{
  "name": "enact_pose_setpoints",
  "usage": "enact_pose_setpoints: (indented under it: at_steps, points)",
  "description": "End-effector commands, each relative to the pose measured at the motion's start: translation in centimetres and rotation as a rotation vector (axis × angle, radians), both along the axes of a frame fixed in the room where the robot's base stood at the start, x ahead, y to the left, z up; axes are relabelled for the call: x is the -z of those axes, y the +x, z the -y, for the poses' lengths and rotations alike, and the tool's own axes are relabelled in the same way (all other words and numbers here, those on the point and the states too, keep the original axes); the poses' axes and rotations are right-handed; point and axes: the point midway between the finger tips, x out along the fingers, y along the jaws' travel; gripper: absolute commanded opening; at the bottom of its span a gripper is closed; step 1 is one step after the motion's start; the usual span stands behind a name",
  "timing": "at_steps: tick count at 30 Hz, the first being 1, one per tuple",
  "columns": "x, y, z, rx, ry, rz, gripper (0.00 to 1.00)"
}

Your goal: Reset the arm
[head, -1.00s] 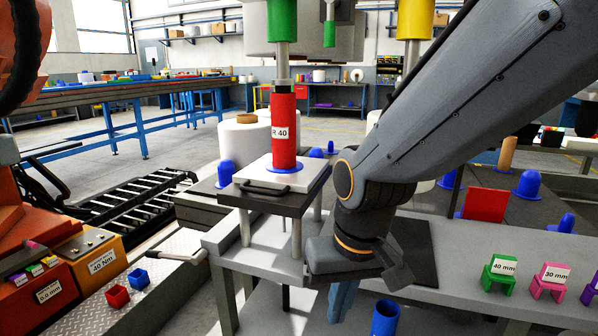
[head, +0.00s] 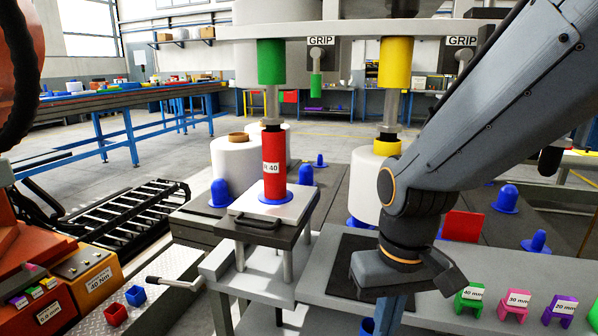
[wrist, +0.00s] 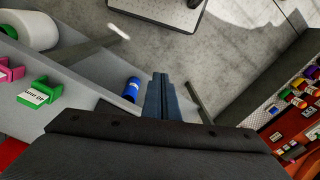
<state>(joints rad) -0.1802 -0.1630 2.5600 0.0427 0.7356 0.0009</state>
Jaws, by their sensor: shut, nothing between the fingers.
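My gripper (head: 386,316) points down in the head view, at the front edge of the grey bench. Its fingers are partly cut off by the lower frame edge. In the wrist view its two dark blue fingers (wrist: 162,96) lie together, shut and empty. My grey arm comes in from the upper right. Below the fingers the wrist view shows floor and the bench edge.
A red bobbin (head: 274,178) labelled R 40 stands on a white-topped stand (head: 262,216) left of my arm. Green (head: 468,300), pink and purple labelled holders stand on the bench to the right. A blue cylinder (wrist: 132,89) is beside my fingers in the wrist view.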

Motion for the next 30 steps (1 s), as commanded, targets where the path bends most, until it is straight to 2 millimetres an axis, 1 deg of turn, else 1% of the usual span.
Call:
enact_pose_setpoints:
  at_steps: [1,7,12,18,30]
  points:
    - [-1.6,-0.3,0.7,0.02,-0.004,-0.005,0.0]
    - [-4.1,-0.5,3.1,0.087,-0.015,-0.006,0.0]
    - [-5.6,-0.7,4.7,0.131,-0.021,-0.008,0.0]
    - [-6.2,-0.8,5.6,0.154,-0.025,-0.007,0.0]
    - [-6.0,-0.8,5.7,0.155,-0.025,-0.007,0.0]
